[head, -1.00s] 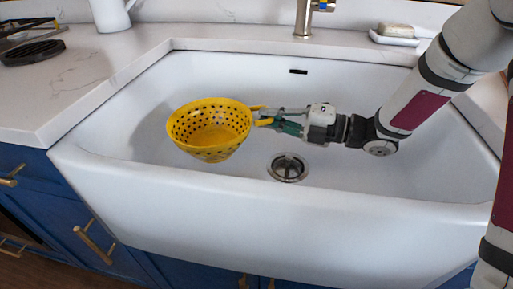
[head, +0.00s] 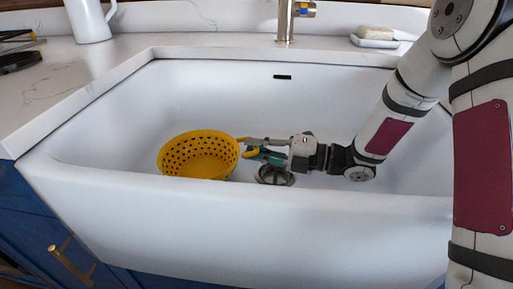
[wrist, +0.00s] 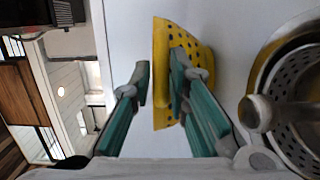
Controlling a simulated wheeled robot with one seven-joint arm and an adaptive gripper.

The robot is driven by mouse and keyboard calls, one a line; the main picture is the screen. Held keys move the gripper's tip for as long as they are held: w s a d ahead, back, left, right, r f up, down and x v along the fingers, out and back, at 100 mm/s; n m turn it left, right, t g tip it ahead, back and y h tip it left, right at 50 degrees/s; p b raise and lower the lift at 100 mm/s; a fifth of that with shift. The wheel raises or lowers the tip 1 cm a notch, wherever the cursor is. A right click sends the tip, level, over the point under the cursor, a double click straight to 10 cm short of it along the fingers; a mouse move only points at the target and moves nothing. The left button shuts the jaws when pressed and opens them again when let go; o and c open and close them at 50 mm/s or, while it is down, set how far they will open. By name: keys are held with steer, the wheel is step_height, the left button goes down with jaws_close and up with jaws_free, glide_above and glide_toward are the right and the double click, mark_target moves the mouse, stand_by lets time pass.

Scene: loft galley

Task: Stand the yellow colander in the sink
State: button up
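The yellow colander (head: 199,156) sits upright inside the white sink (head: 130,190), left of the drain. Its base is hidden behind the sink's front wall, so contact with the floor is not fully visible. My gripper (head: 246,150) is at the colander's right side, by its rim and handle. In the wrist view the colander (wrist: 162,60) shows partly between and beyond the fingers of my gripper (wrist: 159,82). The fingers are apart, with a small gap between the left finger and the yellow edge.
The drain (head: 274,175) lies just below my gripper. The faucet (head: 285,22) stands behind the sink, with a soap dish (head: 374,40) to its right. A white pitcher (head: 89,20) stands on the left counter. The sink's left side is clear.

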steer(key=shift+o, duration=0.3)
steer(key=shift+d+r, duration=0.1)
steer(key=shift+d, duration=0.1)
steer(key=s+d+p, duration=0.1)
steer(key=d, duration=0.6)
steer(key=shift+s+p, duration=0.2)
steer(key=shift+p, duration=0.2)
